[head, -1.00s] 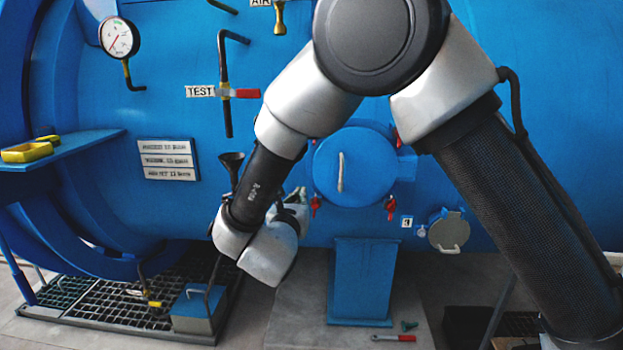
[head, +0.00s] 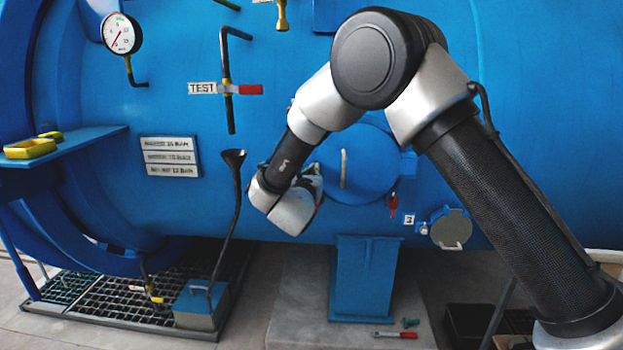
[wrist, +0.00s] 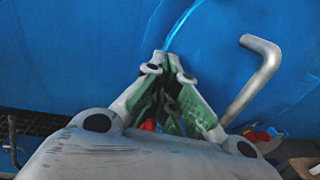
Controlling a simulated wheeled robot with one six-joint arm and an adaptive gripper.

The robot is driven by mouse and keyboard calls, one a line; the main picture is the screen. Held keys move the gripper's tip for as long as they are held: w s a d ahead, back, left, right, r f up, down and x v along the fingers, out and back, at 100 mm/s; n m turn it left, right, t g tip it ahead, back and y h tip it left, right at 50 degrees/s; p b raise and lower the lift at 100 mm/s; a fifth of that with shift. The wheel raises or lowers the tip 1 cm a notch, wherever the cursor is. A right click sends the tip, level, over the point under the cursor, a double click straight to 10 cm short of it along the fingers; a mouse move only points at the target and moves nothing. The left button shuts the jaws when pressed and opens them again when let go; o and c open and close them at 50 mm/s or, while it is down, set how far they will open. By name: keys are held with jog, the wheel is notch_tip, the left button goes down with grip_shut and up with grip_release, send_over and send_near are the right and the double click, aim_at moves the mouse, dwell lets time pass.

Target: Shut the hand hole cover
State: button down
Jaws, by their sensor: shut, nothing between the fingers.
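The round blue cover (head: 368,165) with a pale bar handle (head: 344,168) is on the blue vessel wall, behind my forearm in the head view. I cannot tell from this angle whether it stands slightly open. My gripper (head: 314,182) is at its lower left side, partly hidden by my wrist. In the wrist view my gripper (wrist: 166,60) is shut and empty, its tips close to a bright curved edge on the blue surface. The bent grey handle (wrist: 255,75) is just right of the fingers, apart from them.
A red clamp (head: 393,205) hangs below the cover. A smaller grey round lid (head: 451,229) is lower right, beside label 3. A dark funnel (head: 234,157) on a pipe stands left of my gripper. A blue pedestal (head: 362,278) stands below.

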jog(key=shift+w, duration=0.1)
jog(key=shift+w+a+r+m+h, duration=0.15)
jog(key=shift+w+m+h, duration=0.35)
jog(key=shift+w+h, duration=0.5)
jog(key=shift+w, duration=0.15)
